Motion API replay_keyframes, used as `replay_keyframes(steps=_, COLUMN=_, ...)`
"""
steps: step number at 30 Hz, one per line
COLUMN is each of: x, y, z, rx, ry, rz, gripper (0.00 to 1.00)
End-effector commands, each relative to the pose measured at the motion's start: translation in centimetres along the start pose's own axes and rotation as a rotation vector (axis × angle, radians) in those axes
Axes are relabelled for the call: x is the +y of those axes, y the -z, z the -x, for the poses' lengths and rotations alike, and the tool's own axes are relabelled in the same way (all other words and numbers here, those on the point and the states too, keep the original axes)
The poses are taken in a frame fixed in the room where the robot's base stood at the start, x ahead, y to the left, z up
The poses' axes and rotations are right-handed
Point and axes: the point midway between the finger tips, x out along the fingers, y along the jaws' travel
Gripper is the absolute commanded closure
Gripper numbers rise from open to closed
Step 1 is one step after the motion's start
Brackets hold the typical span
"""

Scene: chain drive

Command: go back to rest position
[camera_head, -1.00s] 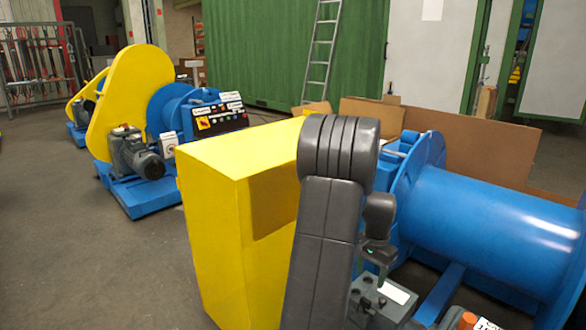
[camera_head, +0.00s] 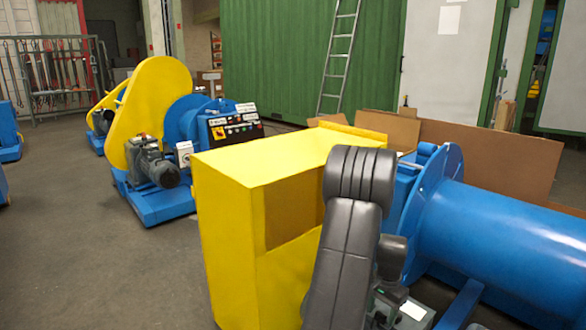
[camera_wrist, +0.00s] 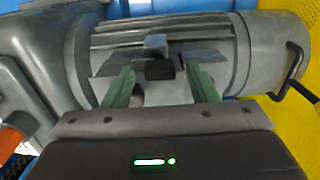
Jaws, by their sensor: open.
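My gripper (camera_wrist: 160,90) is open in the wrist view, its two green fingers apart with nothing held between them. A grey ribbed motor (camera_wrist: 215,42) lies beyond the fingertips; I cannot tell whether they touch it. The fingers are hidden in the head view.
The yellow housing is close on the left of my arm, and a blue drum (camera_head: 500,235) is close on its right. A second yellow and blue winch (camera_head: 155,115) stands at the back left. Brown boards (camera_head: 480,155) lean behind the drum. Grey floor is free at the left.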

Motion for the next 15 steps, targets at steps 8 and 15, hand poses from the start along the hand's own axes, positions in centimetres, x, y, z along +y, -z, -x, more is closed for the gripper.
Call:
replay_keyframes(steps=8, x=0.0, y=0.1, z=2.6, rx=0.004, ry=0.002, rz=-0.016, gripper=0.47)
replay_keyframes(steps=15, x=0.0, y=0.1, z=7.4, rx=0.004, ry=0.002, rz=-0.016, gripper=0.47)
